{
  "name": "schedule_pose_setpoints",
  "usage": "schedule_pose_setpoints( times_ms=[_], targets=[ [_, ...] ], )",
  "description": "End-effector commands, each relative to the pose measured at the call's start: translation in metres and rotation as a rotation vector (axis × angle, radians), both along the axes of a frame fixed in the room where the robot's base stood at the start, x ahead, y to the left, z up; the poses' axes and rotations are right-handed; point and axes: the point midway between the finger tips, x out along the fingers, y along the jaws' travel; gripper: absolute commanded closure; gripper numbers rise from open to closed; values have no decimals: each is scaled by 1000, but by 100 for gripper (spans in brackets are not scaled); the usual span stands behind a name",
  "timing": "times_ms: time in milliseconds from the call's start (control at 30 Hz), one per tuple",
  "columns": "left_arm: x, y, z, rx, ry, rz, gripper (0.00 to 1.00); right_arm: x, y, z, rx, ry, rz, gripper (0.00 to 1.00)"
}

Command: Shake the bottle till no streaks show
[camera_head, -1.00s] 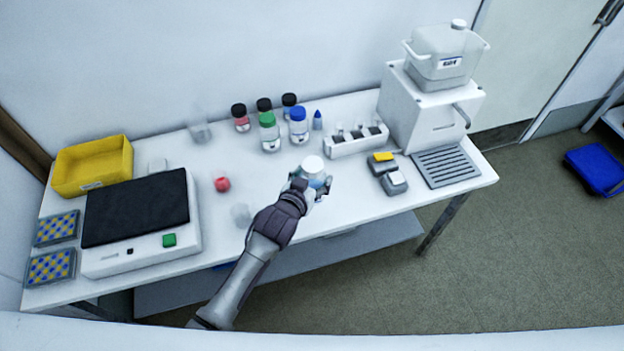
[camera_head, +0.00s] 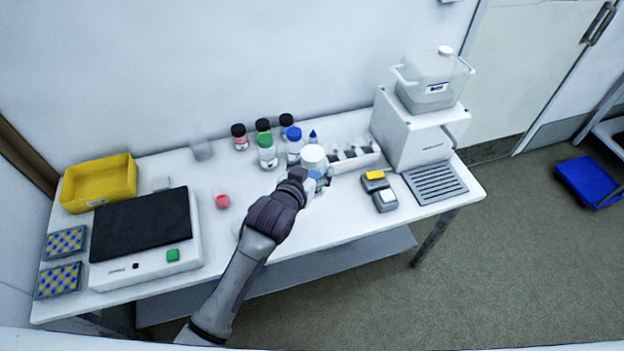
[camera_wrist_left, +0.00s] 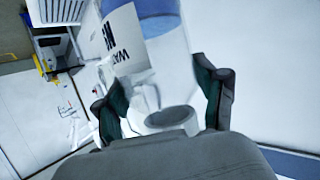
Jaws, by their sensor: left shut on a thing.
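A white-capped bottle (camera_head: 313,158) with a clear and bluish body is held above the table by my left gripper (camera_head: 312,182). In the left wrist view the bottle (camera_wrist_left: 150,45) stands large between the two dark fingers of the left gripper (camera_wrist_left: 165,100). I cannot make out streaks inside the bottle. My right gripper is not in view.
Several capped bottles, among them a green-capped one (camera_head: 267,152), stand behind the held bottle. A white rack (camera_head: 352,160) and a white box unit (camera_head: 415,135) are to the right. A black-topped device (camera_head: 142,232) and a yellow bin (camera_head: 98,183) are to the left.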

Motion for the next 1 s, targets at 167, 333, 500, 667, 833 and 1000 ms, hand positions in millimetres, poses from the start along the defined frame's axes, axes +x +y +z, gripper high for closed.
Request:
schedule_pose_setpoints(
  times_ms=[167, 333, 500, 667, 833, 1000],
  targets=[
    [-3, 1, -71, 10, 26, 1, 78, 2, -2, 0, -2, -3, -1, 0],
    [0, 0, 6, -1, -3, -1, 78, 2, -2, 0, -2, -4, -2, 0],
    [-3, 1, -71, 10, 26, 1, 78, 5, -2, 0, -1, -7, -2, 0],
    [0, 0, 3, -2, -5, -1, 78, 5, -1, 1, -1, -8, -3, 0],
    [-4, 1, -70, 12, 29, 1, 78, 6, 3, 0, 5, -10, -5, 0],
    [0, 0, 3, -2, -5, -1, 78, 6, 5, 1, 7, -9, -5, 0]
  ],
)
